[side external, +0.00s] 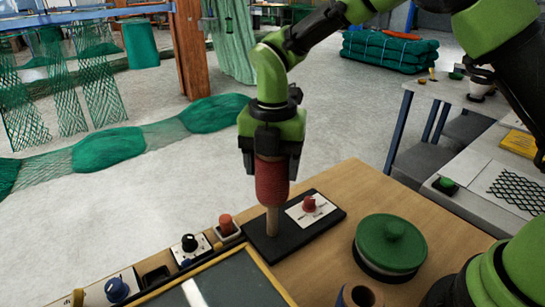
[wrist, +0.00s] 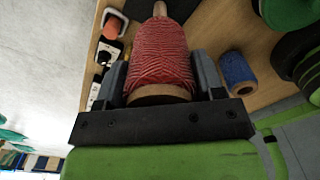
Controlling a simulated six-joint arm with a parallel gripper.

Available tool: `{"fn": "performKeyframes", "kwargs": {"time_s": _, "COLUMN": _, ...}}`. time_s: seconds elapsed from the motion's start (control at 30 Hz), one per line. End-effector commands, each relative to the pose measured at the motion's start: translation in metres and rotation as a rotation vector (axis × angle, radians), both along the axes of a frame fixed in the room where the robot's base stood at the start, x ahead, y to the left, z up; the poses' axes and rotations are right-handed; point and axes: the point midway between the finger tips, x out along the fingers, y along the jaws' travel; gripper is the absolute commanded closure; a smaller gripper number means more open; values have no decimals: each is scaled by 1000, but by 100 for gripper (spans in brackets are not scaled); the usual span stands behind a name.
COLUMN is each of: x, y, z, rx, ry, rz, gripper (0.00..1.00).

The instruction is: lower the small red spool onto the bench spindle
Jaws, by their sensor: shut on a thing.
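The small red spool (side external: 272,182) is upright between the jaws of my gripper (side external: 271,164), which is shut on it. In the wrist view the red spool (wrist: 161,52) sits between the two grey fingers, its pale core end towards the camera. The tan bench spindle (side external: 272,220) stands on a black base plate (side external: 268,247), directly below the spool and in line with it. The spool's lower end is above the plate, with part of the spindle showing between. I cannot tell whether the spindle's hidden top is inside the spool or only meets its lower end.
A white panel with a red knob (side external: 309,205) lies on the plate's right part. A green lidded round container (side external: 390,243) and a blue-wound spool (wrist: 238,72) stand on the wooden bench (side external: 350,180). Knobs and a red button (side external: 226,224) line the bench's left edge.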

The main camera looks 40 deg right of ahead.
Motion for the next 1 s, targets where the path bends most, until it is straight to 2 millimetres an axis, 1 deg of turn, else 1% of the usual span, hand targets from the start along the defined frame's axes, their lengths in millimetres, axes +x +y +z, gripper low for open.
{"fn": "performKeyframes", "kwargs": {"time_s": 1.0, "x": 0, "y": 0, "z": -36, "rx": 0, "ry": 0, "rz": 1, "gripper": 64}}
